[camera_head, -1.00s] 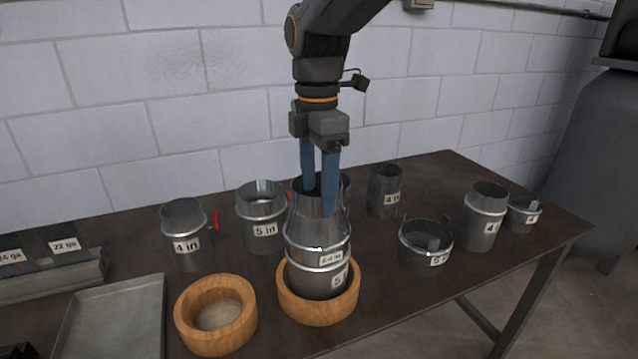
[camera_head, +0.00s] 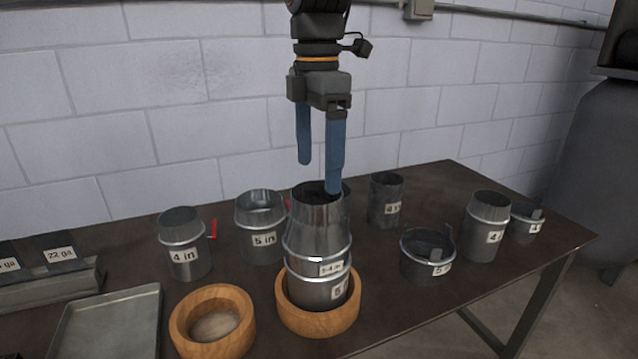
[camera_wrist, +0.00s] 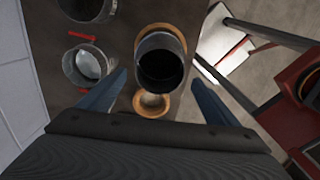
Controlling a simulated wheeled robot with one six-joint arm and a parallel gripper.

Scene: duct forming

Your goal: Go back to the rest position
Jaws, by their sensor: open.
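My gripper (camera_head: 319,178) is open and empty, with its two blue fingers pointing down just above a tapered metal reducer (camera_head: 318,222). The reducer carries a 5-4 in label and sits upright on a 5 in metal duct piece (camera_head: 318,291). That piece stands in the right wooden ring (camera_head: 319,321). In the wrist view the open dark mouth of the stack (camera_wrist: 160,66) shows ahead of the gripper, between and beyond the fingers. One fingertip overlaps the reducer's rim in the head view; I cannot tell whether it touches.
An empty wooden ring (camera_head: 212,322) lies to the left. A 4 in duct (camera_head: 185,243) and a 5 in duct (camera_head: 261,226) stand behind. Several more labelled pieces, including a short 5 in collar (camera_head: 427,254), stand right. A white block wall (camera_head: 170,100) is behind the table (camera_head: 500,275).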

